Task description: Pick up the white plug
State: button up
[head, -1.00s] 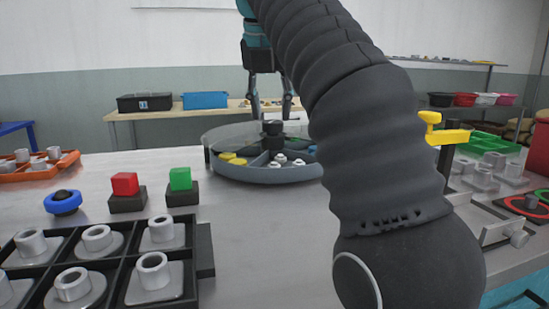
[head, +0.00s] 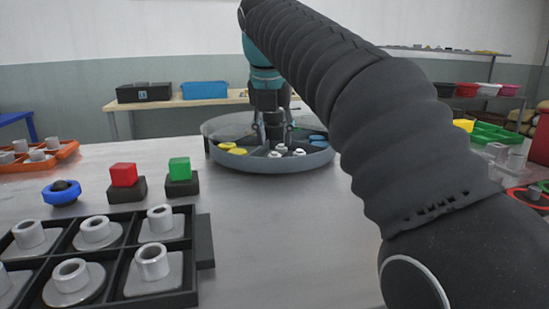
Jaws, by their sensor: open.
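Several small white plugs (head: 299,152) sit in the front compartment of a round grey divided tray (head: 262,167) in the middle of the table. My gripper (head: 274,138) points down over the tray, close behind and above the white plugs. It is open, with nothing seen between its fingers. The fingertips are small and dark here, so I cannot tell whether they touch a plug.
Yellow pieces (head: 237,151) and blue pieces (head: 318,138) lie in neighbouring compartments. Red (head: 123,174) and green (head: 179,168) buttons, a blue knob (head: 61,192) and a black rack (head: 205,240) of metal parts stand left. My arm hides part of the right side.

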aim_at(275, 152)
jog(key=shift+x, duration=2.35)
jog(key=shift+w+a, duration=0.1)
jog(key=c, duration=0.5)
jog(key=shift+r, duration=0.1)
